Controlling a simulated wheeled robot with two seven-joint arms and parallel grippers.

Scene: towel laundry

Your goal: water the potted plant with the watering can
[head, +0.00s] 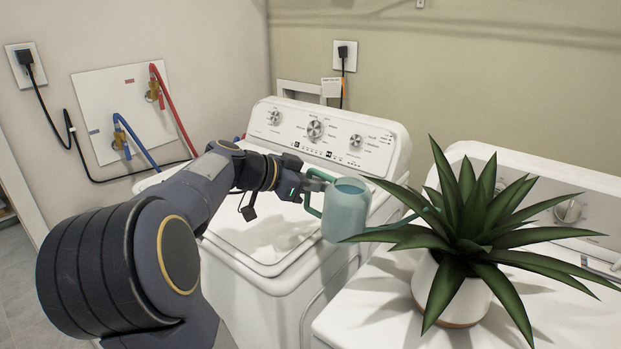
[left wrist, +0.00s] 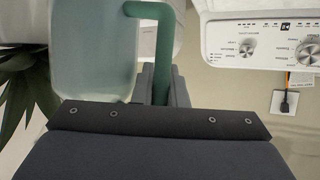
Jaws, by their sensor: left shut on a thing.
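The watering can (head: 346,208) is pale teal with a darker green handle and spout. My left gripper (head: 316,186) is shut on its handle and holds it in the air, roughly upright, above the gap between the two machines. In the left wrist view the can's body (left wrist: 92,50) and green handle (left wrist: 162,50) show close up, with the handle between the fingers (left wrist: 160,85). The potted plant (head: 465,225) has long, spiky green leaves and a white pot (head: 425,280). It stands on the right machine. The can's spout reaches toward the leaves; its tip is partly hidden among them. My right gripper is not in view.
A white washer (head: 270,235) with a knobbed panel stands left of the plant's machine (head: 370,310). Wall outlets, cords and red and blue hoses (head: 175,110) are behind and left. The plant's leaves spread wide over the right machine.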

